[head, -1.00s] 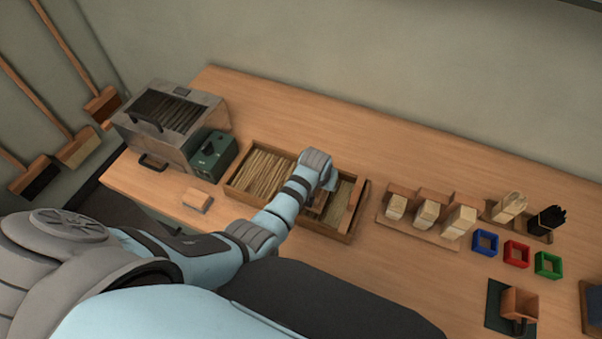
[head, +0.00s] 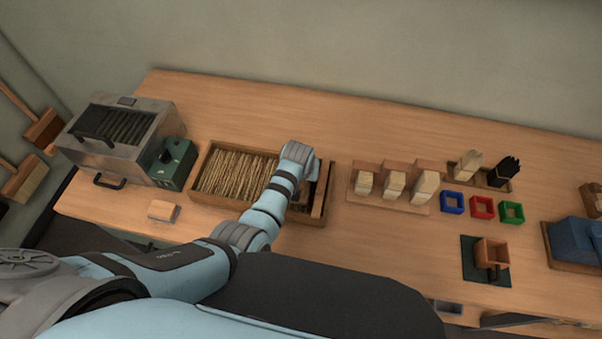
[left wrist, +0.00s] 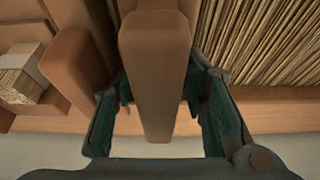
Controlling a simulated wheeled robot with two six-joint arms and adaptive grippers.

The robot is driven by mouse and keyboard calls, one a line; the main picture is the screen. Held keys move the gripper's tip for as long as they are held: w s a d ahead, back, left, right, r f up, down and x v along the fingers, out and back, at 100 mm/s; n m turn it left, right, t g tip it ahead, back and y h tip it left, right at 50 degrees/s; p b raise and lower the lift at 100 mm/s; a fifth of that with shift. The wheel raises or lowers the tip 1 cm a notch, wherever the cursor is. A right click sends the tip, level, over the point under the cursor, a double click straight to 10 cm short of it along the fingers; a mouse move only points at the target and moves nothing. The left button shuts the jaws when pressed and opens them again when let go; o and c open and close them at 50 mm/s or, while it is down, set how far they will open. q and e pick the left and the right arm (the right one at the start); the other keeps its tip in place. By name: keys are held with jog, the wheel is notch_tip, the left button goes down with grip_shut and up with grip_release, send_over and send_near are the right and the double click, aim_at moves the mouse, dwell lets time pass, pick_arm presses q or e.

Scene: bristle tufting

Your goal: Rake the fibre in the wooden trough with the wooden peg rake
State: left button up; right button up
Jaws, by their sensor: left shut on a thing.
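The wooden trough (head: 215,202) lies on the bench in the head view, with pale straw-coloured fibre (head: 232,174) in strands across its left and middle part. My left gripper (head: 304,181) is over the trough's right part. In the left wrist view, the wooden peg rake's handle (left wrist: 155,85) stands between the fingers (left wrist: 160,100), which are shut on it. Fibre (left wrist: 270,45) shows just right of the handle there. The rake's pegs are hidden, so I cannot tell whether they touch fibre. My right gripper is not in view.
A metal machine (head: 118,135) with a green box (head: 172,165) stands left of the trough. A small block (head: 162,210) lies in front.

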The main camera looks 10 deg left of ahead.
pick_arm(q)
jog(key=shift+a, duration=0.3)
jog(key=shift+s+d, duration=0.1)
jog(key=shift+d, duration=0.3)
jog(key=shift+r, duration=0.1)
